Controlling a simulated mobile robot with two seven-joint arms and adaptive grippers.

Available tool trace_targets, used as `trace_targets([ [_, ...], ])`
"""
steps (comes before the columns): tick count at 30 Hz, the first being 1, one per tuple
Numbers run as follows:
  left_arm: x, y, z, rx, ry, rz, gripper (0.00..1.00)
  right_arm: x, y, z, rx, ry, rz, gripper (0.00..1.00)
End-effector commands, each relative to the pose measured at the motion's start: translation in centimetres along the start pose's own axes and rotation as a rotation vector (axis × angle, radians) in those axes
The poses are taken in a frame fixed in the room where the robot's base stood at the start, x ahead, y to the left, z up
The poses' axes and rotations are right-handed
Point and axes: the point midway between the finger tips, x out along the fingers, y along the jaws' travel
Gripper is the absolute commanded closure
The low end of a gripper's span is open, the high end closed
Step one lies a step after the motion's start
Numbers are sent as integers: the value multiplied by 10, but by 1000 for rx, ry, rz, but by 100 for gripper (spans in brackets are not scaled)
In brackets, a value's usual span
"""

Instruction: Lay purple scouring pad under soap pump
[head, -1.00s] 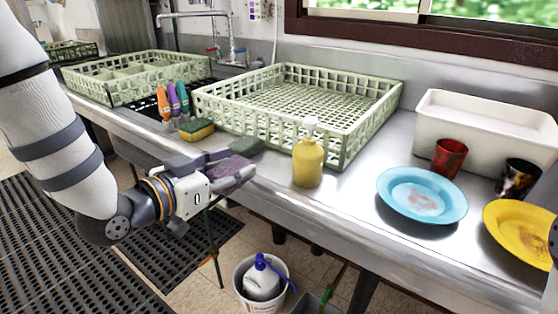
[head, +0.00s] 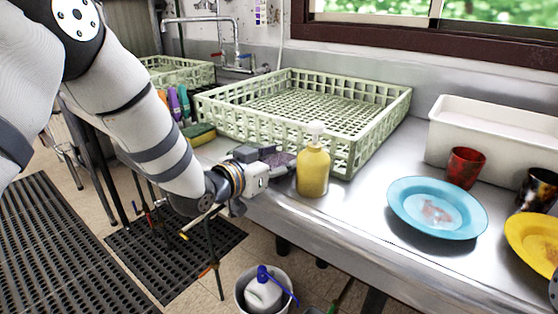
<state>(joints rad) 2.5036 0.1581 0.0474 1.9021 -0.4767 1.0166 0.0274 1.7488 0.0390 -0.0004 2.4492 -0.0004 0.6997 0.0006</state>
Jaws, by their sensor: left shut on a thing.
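The yellow soap pump (head: 313,172) with a white top stands upright on the steel counter, in front of the large green rack. My left gripper (head: 272,158) is just left of the pump, over the counter's front part. It is shut on the purple scouring pad (head: 284,160), which shows partly beyond the fingers. The pad's right end is close to the pump's left side; I cannot tell whether they touch or whether the pad rests on the counter. My right gripper is not in view.
A large green rack (head: 360,142) stands behind the pump. A blue plate (head: 437,207), red cup (head: 465,167), yellow plate (head: 537,240) and white tub (head: 490,135) are to the right. Counter between pump and blue plate is clear.

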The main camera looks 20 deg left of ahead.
Motion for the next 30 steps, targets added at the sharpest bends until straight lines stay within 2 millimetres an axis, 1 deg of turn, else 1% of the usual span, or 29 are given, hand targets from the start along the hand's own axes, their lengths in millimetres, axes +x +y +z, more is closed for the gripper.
trace_targets([
  [4,1,0,4,0,0,0,69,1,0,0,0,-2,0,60],
  [5,1,0,4,0,0,0,50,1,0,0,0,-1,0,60],
  [6,0,0,3,0,1,0,46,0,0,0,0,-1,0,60],
  [14,0,0,3,0,1,0,46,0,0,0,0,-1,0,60],
  [17,-1,0,-3,1,3,0,46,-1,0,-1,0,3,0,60],
  [20,-16,0,-4,0,2,-1,46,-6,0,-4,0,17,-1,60],
  [23,-38,0,-6,0,6,-1,46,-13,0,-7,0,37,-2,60],
  [30,-88,0,-6,1,6,-2,46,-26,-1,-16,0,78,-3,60],
])
